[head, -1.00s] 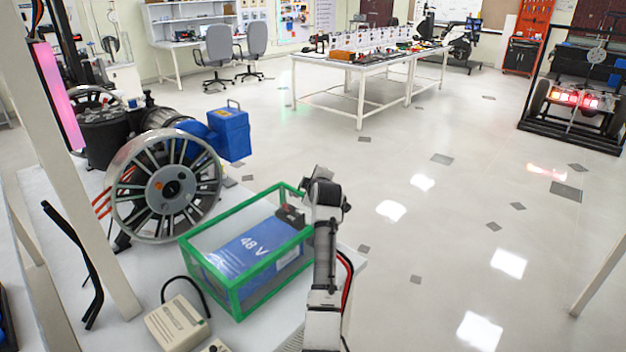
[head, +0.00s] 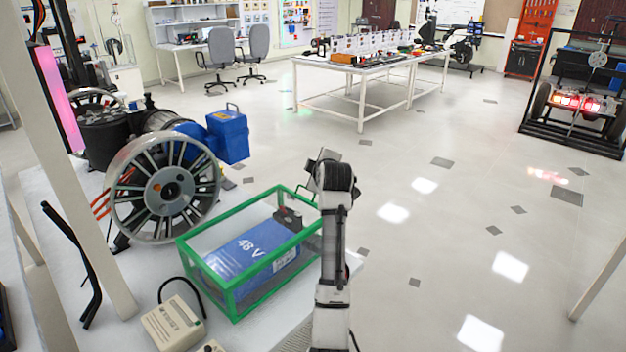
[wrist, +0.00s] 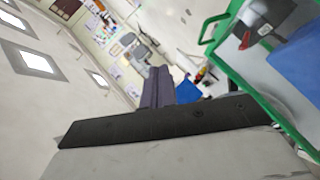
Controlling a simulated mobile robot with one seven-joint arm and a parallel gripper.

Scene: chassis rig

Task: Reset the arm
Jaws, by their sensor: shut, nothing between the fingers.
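My arm (head: 334,240) rises from the bottom of the head view, just right of the green-framed case, and bends over at its top. In the wrist view, my gripper (wrist: 158,72) shows as two dark fingers pressed together, with nothing between them. The fingers point out over the room. In the head view the fingers are mostly hidden behind the wrist, so their shape is unclear there.
A clear case with a green frame (head: 207,296) holds a blue 48 V battery (head: 250,262) close left of my arm. A spoked wheel (head: 165,188), a blue box (head: 229,134) and a beige meter (head: 173,325) are further left. Open floor lies to the right.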

